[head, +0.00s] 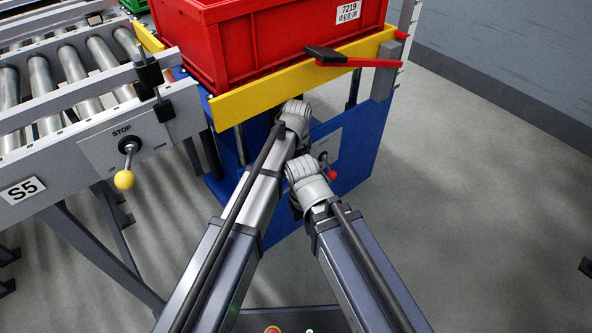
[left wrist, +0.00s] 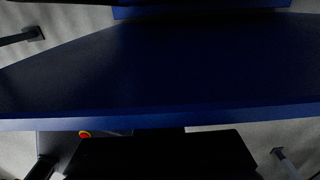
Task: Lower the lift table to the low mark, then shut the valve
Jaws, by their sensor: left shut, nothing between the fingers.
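The lift table (head: 300,78) has a yellow edge and a blue base (head: 355,150), and carries a red crate. A white scale post (head: 407,25) with marks stands at its right corner, with a small red pointer (head: 401,35) beside it. A red bar with a black grip (head: 325,54) lies along the yellow edge. A red knob (head: 332,174) shows on a grey panel on the blue base; I cannot tell if it is the valve. My left gripper (head: 294,110) is shut and empty below the yellow edge. My right gripper (head: 303,172) is left of the red knob; its fingertips are hidden.
A roller conveyor (head: 90,85) stands at left, with a STOP lever with yellow knob (head: 124,180) and an S5 sign (head: 22,190). The red crate (head: 270,35) reads 7219. The left wrist view shows a dark blue surface (left wrist: 160,65).

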